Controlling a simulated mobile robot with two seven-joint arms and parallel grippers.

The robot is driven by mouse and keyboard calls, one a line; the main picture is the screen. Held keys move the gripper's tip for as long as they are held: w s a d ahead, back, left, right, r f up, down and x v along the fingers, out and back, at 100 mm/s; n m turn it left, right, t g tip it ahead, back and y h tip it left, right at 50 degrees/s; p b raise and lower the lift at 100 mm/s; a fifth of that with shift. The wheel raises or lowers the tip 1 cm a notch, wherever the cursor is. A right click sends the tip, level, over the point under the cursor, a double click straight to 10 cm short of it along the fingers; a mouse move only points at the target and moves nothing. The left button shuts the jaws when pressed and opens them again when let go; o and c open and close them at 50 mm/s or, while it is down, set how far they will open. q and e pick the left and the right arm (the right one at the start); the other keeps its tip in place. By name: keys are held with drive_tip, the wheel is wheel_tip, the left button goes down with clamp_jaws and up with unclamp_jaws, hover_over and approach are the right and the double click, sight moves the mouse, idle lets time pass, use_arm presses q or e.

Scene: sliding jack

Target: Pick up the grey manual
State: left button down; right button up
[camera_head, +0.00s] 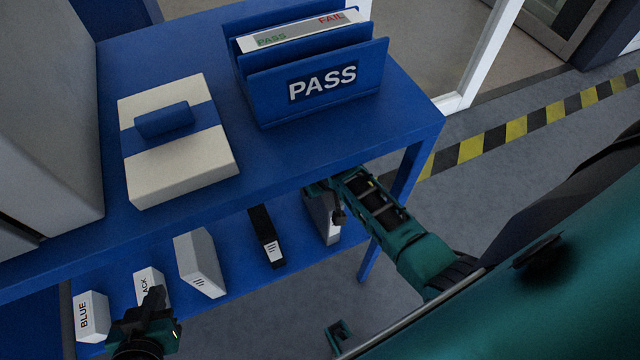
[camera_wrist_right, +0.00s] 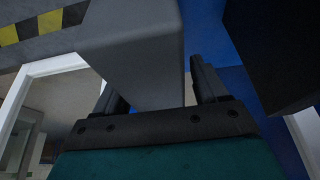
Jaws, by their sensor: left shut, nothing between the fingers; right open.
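The grey manual (camera_head: 328,228) stands on the lower shelf at its right end, partly hidden by my right gripper (camera_head: 326,190). In the right wrist view the grey manual (camera_wrist_right: 142,55) reaches between the two fingers of my right gripper (camera_wrist_right: 160,92). The fingers are apart, one on each side of it; I cannot tell whether either touches it. My left gripper (camera_head: 154,300) is shut and empty, in front of the lower shelf near the black-labelled box.
A black manual (camera_head: 267,240) stands left of the grey one; it also shows in the wrist view (camera_wrist_right: 275,45). A whitish box (camera_head: 203,262) and a BLUE box (camera_head: 92,316) share the lower shelf (camera_head: 235,262). The tabletop (camera_head: 290,150) above holds a PASS rack (camera_head: 315,100) and a cream box (camera_head: 185,165).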

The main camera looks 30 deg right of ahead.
clamp_jaws()
idle(0.7)
drive_tip(key=shift+w, duration=0.1)
